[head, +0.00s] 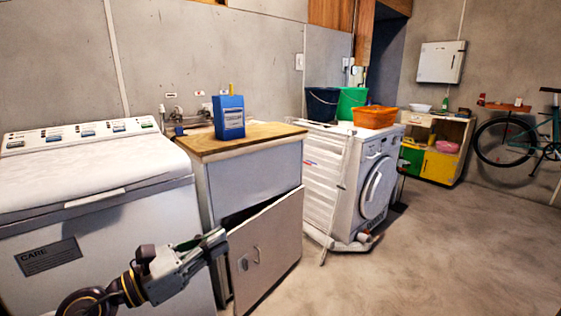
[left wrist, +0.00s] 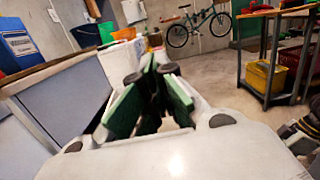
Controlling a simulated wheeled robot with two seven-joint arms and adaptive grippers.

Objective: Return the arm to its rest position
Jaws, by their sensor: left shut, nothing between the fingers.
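My left gripper (head: 214,243) comes in from the lower left in the head view. It is shut and empty, in front of the white washer and beside the cabinet door (head: 268,247). The door hangs partly open below the wooden counter (head: 240,138). In the left wrist view, my left gripper (left wrist: 158,68) points forward with its dark green finger pads close together. I cannot tell from these views whether the gripper touches the door.
A white top-loading washer (head: 90,170) stands at the left. A blue detergent box (head: 229,117) stands on the counter. A front-loading machine (head: 350,180) holds buckets and an orange basket (head: 375,117). A bicycle (head: 520,140) hangs at the right wall.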

